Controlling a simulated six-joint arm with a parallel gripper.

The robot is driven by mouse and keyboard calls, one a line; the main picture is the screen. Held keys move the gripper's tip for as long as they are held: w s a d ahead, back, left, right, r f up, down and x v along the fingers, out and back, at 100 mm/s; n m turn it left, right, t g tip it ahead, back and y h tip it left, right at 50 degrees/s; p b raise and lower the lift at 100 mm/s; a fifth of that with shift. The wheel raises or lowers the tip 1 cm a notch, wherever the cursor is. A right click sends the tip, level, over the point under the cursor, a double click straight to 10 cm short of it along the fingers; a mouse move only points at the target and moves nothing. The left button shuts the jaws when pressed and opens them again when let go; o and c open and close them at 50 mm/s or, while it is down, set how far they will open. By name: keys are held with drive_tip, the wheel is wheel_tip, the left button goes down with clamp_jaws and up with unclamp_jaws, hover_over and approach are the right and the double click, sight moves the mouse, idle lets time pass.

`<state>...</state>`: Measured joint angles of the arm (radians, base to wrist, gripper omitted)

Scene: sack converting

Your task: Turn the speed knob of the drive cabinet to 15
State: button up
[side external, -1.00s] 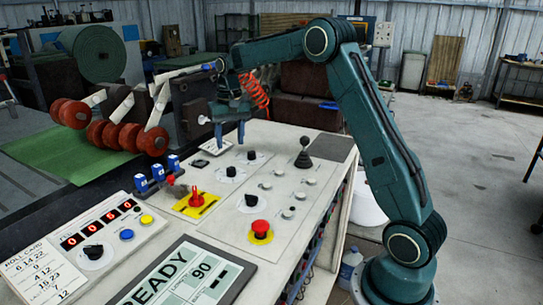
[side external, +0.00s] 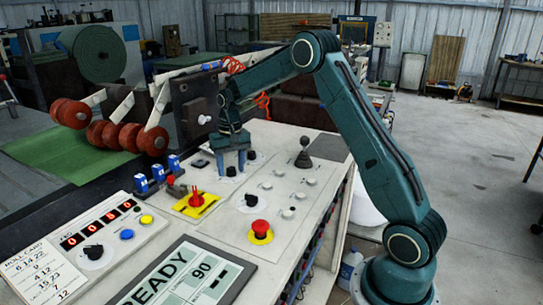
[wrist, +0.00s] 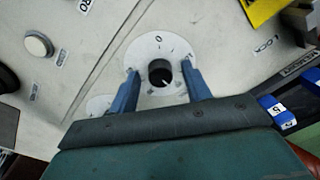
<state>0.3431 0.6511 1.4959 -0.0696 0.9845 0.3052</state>
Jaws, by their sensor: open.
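My gripper (side external: 232,168) is open and low over the light control panel, pointing down. Its two blue fingers stand on either side of a black round knob (wrist: 160,73), with a visible gap on each side in the wrist view. The knob sits on a white round dial (wrist: 153,46) with small marks; a "0" shows at the top in that view. The knob's setting is too small to read. In the side view the fingers partly cover this knob and its dial (side external: 226,180). I cannot tell from any label whether this is the speed knob.
Another black knob (side external: 250,201), a red mushroom button (side external: 260,228), a red switch on a yellow plate (side external: 196,203) and a black joystick (side external: 303,156) stand nearby. A box with a red digit display (side external: 99,224) and a READY screen (side external: 186,279) lie in front.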

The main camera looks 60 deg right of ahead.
drive_tip(key=c, duration=1)
drive_tip(key=shift+n, duration=0.3)
drive_tip(key=shift+n, duration=3)
drive_tip(key=o, duration=1)
drive_tip(key=shift+r, duration=0.15)
